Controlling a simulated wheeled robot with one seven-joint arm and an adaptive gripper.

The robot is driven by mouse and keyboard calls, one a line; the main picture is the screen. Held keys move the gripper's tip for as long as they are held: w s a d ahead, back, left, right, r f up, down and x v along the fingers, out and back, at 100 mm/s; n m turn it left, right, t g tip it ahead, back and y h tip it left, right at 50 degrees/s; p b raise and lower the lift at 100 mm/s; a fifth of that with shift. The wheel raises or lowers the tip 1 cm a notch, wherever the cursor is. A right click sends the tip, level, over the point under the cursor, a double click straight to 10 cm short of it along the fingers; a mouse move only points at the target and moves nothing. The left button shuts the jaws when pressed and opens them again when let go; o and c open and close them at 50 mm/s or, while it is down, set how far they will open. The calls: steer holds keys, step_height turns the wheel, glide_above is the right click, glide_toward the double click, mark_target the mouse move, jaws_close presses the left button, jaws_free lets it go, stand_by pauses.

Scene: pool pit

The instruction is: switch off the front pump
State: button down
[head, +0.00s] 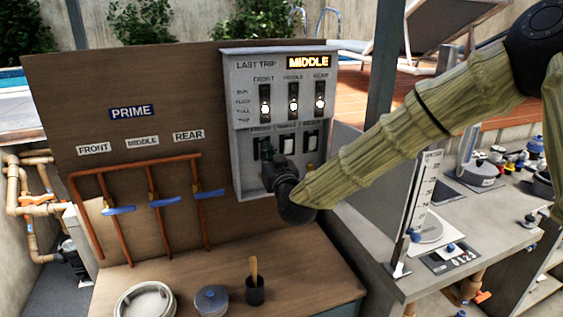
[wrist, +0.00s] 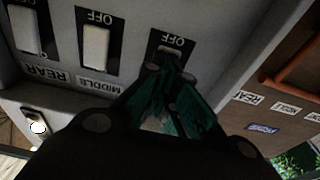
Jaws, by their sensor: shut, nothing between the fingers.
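The grey control box (head: 240,100) stands on a wooden board, with front, middle and rear switches in its lower part. The front switch (wrist: 169,50) shows only partly in the wrist view, beside an upside-down OFF label. My gripper (wrist: 168,68) is shut and empty, its fingertips at this front switch; I cannot tell whether they touch it. My gripper (head: 270,165) and wrist hide much of the front switch in the head view. The white middle switch (wrist: 96,47) and rear switch (wrist: 28,32) are clear of my fingers.
Three small levers or lamps (head: 293,103) sit above the switches, under an orange MIDDLE display (head: 308,62). Copper pipes (head: 130,172) with blue handles (head: 165,202) are on the left. A cup (head: 255,290) and lids stand on the ledge below. A cluttered bench (head: 390,265) is at right.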

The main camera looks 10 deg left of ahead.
steer(key=shift+w+r, duration=0.1)
steer(key=shift+r, duration=0.25)
steer(key=b+v, duration=0.3)
steer(key=v, duration=1.1)
steer(key=shift+f+b, duration=0.25)
steer(key=shift+b, duration=0.1)
steer(key=shift+d, duration=0.1)
